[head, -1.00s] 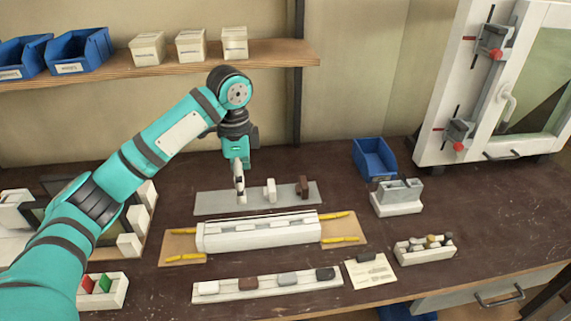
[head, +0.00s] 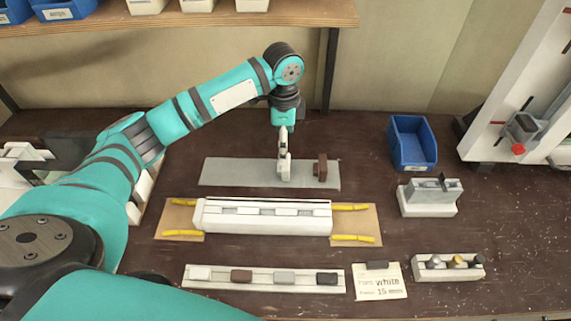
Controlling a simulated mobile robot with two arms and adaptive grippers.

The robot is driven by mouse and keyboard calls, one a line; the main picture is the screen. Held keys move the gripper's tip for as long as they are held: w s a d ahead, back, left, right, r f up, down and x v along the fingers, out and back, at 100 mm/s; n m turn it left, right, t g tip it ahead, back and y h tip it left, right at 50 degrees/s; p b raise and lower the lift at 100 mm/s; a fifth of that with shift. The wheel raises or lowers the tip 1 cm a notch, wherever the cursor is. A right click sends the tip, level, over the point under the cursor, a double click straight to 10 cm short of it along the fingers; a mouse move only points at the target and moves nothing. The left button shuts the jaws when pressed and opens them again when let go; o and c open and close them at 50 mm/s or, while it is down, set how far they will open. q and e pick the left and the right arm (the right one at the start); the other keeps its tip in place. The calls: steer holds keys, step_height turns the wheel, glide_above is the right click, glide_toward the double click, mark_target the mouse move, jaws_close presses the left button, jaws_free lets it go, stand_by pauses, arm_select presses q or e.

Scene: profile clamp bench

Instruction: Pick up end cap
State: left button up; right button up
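No piece is labelled as the end cap. A rail (head: 262,281) at the front holds small blocks that look like caps: white (head: 201,273), brown (head: 241,276), grey (head: 284,278) and black (head: 327,279). My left gripper (head: 284,165) points down at the grey plate (head: 235,172), overlapping a light upright piece there. Whether its fingers grip that piece cannot be made out. A brown upright piece (head: 321,168) stands just right of it. My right gripper is not in view.
A white profile (head: 262,222) lies on a tan board with yellow strips. To the right are a blue bin (head: 411,144), a grey block fixture (head: 429,197), a holder with several pegs (head: 448,267) and a card reading "white" and "15 mm" (head: 381,287). The far right table is fairly clear.

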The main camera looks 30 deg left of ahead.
mark_target(283, 167)
arm_select(q)
step_height(283, 167, down, 3)
steer(key=shift+w+r, duration=0.1)
steer(key=shift+a+f+p, duration=0.15)
steer(key=shift+f+p, duration=0.75)
steer(key=shift+f, duration=1.8)
steer(key=c, duration=1.1)
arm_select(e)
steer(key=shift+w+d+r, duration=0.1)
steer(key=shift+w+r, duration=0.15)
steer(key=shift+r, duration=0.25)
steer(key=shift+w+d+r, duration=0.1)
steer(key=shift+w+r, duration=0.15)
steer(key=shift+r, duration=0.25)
